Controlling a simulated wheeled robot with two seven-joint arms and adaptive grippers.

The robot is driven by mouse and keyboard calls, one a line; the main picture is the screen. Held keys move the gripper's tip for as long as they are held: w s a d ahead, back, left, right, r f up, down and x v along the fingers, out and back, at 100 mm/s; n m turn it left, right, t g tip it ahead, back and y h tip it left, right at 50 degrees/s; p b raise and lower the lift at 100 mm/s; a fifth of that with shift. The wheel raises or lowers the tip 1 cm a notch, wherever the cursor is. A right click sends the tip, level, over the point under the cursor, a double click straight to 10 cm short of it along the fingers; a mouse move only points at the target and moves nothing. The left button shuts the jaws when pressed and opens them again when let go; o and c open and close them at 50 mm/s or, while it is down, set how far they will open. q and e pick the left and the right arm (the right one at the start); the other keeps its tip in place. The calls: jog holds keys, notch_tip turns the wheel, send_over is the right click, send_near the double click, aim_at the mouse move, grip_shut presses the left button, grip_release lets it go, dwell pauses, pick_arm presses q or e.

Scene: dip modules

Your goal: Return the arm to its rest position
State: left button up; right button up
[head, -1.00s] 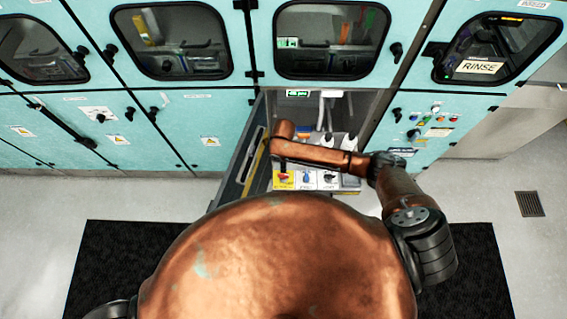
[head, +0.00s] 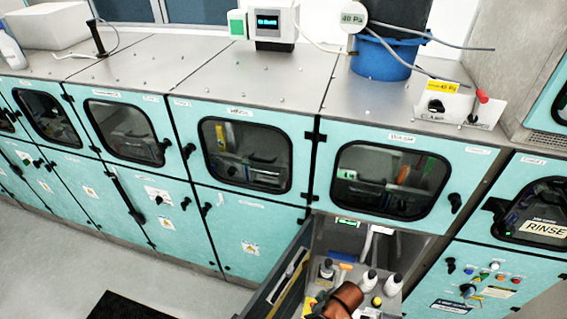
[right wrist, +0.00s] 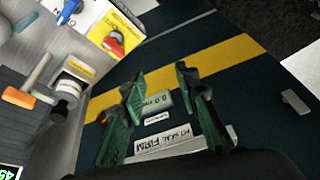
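My right arm (head: 340,303) shows as a copper-coloured link at the bottom of the head view, in front of the open lower cabinet. Its gripper is hidden in the head view. In the right wrist view my right gripper (right wrist: 160,78) has its two dark green fingers apart, with nothing between them. Behind the fingers is the dark inner face of the open cabinet door (right wrist: 240,85), with a yellow stripe and white labels. My left arm and gripper are out of view.
The open door (head: 287,270) stands out left of the lower compartment. White bottles (head: 370,280) stand inside. In the wrist view, a red knob (right wrist: 114,46), a blue knob (right wrist: 68,12) and an orange-handled item (right wrist: 35,78) are at the left.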

jog(key=s+d+r+m+t+h, duration=0.1)
jog(key=s+d+r+m, duration=0.15)
jog(key=s+d, duration=0.4)
jog(key=s+d+r+m+h, duration=0.2)
jog(key=s+d+m, duration=0.2)
jog(key=d, duration=0.6)
jog(key=s+d+r+m+t+h, duration=0.1)
jog(key=s+d+r+m, duration=0.2)
jog(key=s+d, duration=0.4)
notch_tip(320, 180, down, 38)
jog(key=g+b, duration=0.2)
jog(key=b, duration=0.7)
pick_arm(q)
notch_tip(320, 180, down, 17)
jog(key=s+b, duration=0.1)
jog(key=b, duration=0.6)
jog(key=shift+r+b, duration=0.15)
jog(key=shift+b, duration=0.15)
pick_arm(e)
jog(key=s+f, duration=0.9)
jog(key=f, duration=0.4)
jog(key=s+f+n+g, duration=0.1)
jog(key=s+f, duration=0.9)
jog(key=f, duration=0.4)
jog(key=shift+s+a+y, duration=0.25)
jog(key=shift+a+y, duration=0.05)
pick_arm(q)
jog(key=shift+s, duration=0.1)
